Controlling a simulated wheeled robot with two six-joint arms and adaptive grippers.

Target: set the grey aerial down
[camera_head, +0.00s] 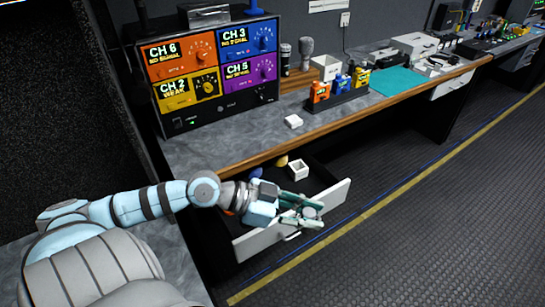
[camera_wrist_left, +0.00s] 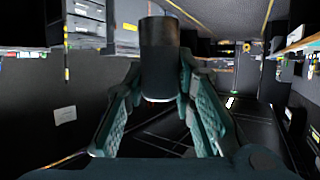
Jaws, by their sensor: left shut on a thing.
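My left gripper (camera_head: 311,210) is above the front of an open drawer (camera_head: 333,198) under the counter. It is shut on a dark grey cylinder, the grey aerial, which shows between the fingers in the left wrist view (camera_wrist_left: 160,62). The green finger pads (camera_wrist_left: 160,112) flank its lower part there. In the head view the fingers mostly hide the aerial, so I cannot tell whether it touches the drawer. My right gripper is not in view.
The drawer holds a white square holder (camera_head: 299,169), a yellow piece (camera_head: 282,160) and a blue piece (camera_head: 256,173). A channel panel (camera_head: 215,65) stands on the counter (camera_head: 225,140). A small white block (camera_head: 293,121) and a rack of coloured bottles (camera_head: 340,102) are further right.

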